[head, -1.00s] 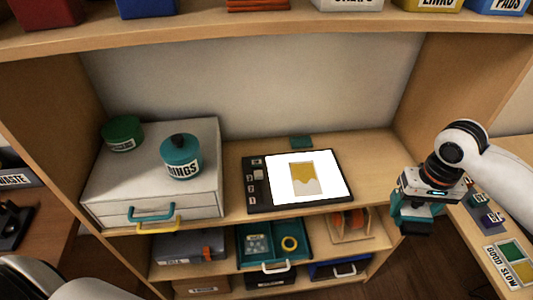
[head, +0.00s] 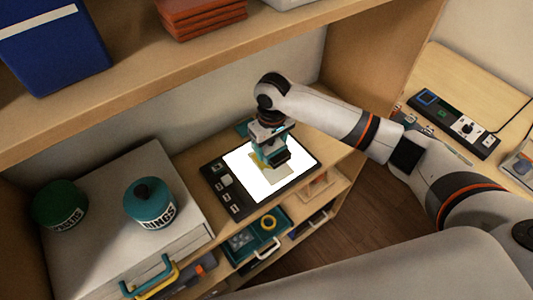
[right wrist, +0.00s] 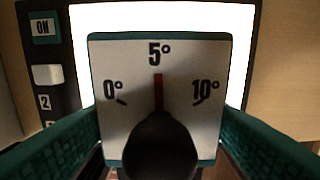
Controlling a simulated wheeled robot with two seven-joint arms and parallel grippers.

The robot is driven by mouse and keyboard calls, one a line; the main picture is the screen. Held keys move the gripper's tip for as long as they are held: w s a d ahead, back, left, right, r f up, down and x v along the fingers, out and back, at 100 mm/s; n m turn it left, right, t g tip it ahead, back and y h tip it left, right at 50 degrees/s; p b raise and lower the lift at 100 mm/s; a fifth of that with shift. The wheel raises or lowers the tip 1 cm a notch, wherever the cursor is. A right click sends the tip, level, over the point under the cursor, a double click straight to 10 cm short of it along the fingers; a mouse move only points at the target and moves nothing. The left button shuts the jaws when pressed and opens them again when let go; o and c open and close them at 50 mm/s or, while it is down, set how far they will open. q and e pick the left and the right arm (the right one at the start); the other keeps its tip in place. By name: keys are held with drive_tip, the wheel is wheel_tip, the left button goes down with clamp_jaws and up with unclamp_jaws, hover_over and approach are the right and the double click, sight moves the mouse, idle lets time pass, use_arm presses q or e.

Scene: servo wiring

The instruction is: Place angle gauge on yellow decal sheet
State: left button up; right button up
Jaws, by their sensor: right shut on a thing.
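My right gripper (head: 272,158) is over the lit white panel on the shelf. It is shut on the angle gauge (right wrist: 202,70), a pale plate with teal edges, a black knob and a red needle at 5°. The teal fingers flank the gauge in the right wrist view. The yellow decal sheet (head: 274,175) lies on the lit panel, largely hidden by my right gripper. I cannot tell whether the gauge touches the sheet. My left gripper is out of view.
The light pad (head: 236,207) has a black frame with buttons on its left. A white drawer unit (head: 100,195) stands left of it, carrying a teal jar (head: 150,203) and a green jar (head: 60,205). A wooden shelf (head: 170,68) overhangs behind.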

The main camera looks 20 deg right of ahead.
sight(270, 155)
drive_tip(key=shift+f, duration=2.45)
drive_tip(key=shift+a+f, duration=0.1)
drive_tip(key=o, duration=1)
drive_tip(key=shift+w, duration=0.1)
wheel_tip(270, 155, up, 12)
drive_tip(key=shift+r, duration=0.15)
